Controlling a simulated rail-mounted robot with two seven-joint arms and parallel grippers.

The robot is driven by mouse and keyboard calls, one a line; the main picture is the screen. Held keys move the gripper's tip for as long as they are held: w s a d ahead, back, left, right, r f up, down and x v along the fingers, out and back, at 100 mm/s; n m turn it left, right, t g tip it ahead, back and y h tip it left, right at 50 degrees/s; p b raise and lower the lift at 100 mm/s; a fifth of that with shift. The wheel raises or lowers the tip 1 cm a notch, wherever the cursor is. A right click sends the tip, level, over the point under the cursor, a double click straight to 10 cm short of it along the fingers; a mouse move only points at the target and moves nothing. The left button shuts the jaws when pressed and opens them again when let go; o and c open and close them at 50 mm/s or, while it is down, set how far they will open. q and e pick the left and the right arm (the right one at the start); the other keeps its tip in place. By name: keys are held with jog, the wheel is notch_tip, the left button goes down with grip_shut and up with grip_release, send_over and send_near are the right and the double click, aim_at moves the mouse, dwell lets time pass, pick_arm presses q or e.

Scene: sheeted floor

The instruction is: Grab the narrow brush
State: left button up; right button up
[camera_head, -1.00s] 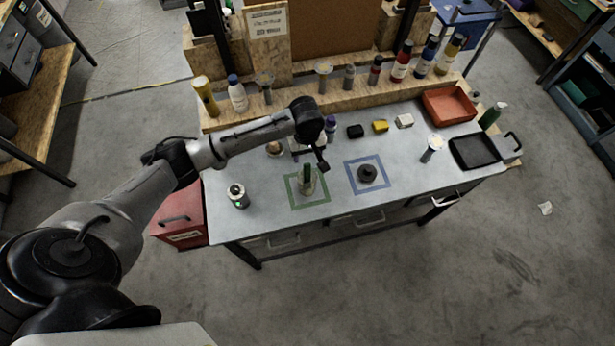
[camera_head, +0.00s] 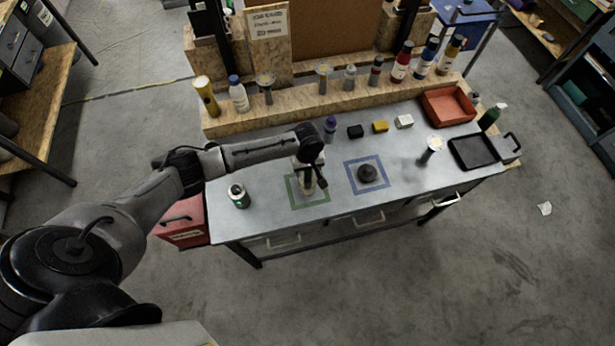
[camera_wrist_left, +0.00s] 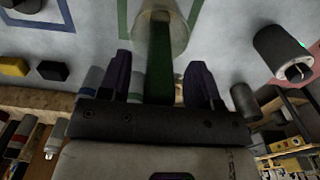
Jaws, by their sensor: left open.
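A narrow green handle (camera_wrist_left: 159,58), which looks like the narrow brush, stands in a clear cup (camera_wrist_left: 172,14). The cup (camera_head: 308,190) sits inside the green square outline on the table. My left gripper (camera_head: 313,180) is over the cup and hides most of the handle in the head view. In the left wrist view its two dark fingers (camera_wrist_left: 160,80) are open, one on each side of the green handle, with gaps visible. The brush's lower end cannot be made out. My right gripper is not in view.
A dark round object (camera_head: 367,173) sits in the blue square to the right. A can (camera_head: 239,195) stands at the left. The table front is clear.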

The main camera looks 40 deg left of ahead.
pick_arm(q)
grip_shut()
dwell(0.5)
